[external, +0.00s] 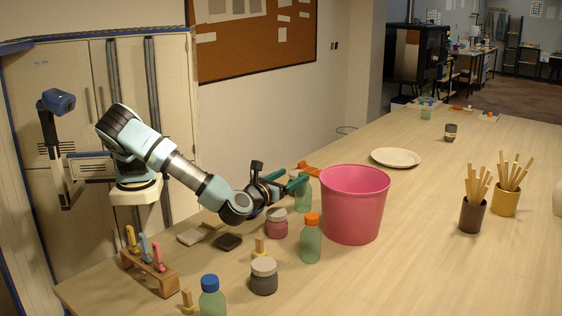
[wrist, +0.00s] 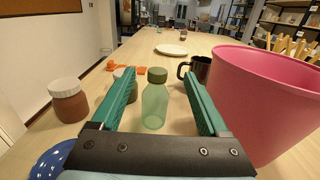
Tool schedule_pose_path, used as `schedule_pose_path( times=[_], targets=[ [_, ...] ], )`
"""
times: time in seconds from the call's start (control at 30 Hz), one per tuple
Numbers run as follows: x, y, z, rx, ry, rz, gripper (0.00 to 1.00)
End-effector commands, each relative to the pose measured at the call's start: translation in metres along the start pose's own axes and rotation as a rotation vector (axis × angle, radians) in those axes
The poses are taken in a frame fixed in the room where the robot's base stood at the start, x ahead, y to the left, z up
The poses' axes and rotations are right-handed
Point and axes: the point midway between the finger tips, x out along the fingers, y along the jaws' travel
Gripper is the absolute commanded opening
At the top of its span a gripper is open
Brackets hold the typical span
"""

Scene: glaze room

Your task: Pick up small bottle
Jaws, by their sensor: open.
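A small translucent green bottle with a dark green cap (wrist: 155,105) stands upright on the table, in the middle of the wrist view. My gripper (wrist: 160,76) is open, with one green finger to each side of the bottle in that view; I cannot tell whether the fingers reach fully around it. In the external view the bottle (external: 303,200) is partly hidden behind my gripper (external: 286,181). Two similar bottles stand nearer: one with an orange cap (external: 311,243) and one with a blue cap (external: 210,300).
A large pink bucket (external: 354,205) stands close to the right of the bottle. A red jar with a pale lid (wrist: 69,103) is at the left. A dark mug (wrist: 200,70), an orange item (wrist: 140,69) and a plate (wrist: 171,49) lie beyond. Another small jar is partly behind the left finger.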

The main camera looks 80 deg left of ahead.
Motion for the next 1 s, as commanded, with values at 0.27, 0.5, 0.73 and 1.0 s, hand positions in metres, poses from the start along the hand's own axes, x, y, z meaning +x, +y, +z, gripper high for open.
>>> schedule_pose_path(
  times=[0.27,0.5,0.73,1.0],
  targets=[
    [0.024,0.002,-0.018,0.000,0.000,0.007,0.78],
    [0.054,0.001,-0.019,-0.002,0.001,0.005,0.78],
    [0.068,0.002,-0.019,-0.001,0.001,0.004,0.78],
    [0.105,0.003,-0.020,-0.001,0.001,0.005,0.78]
  ],
)
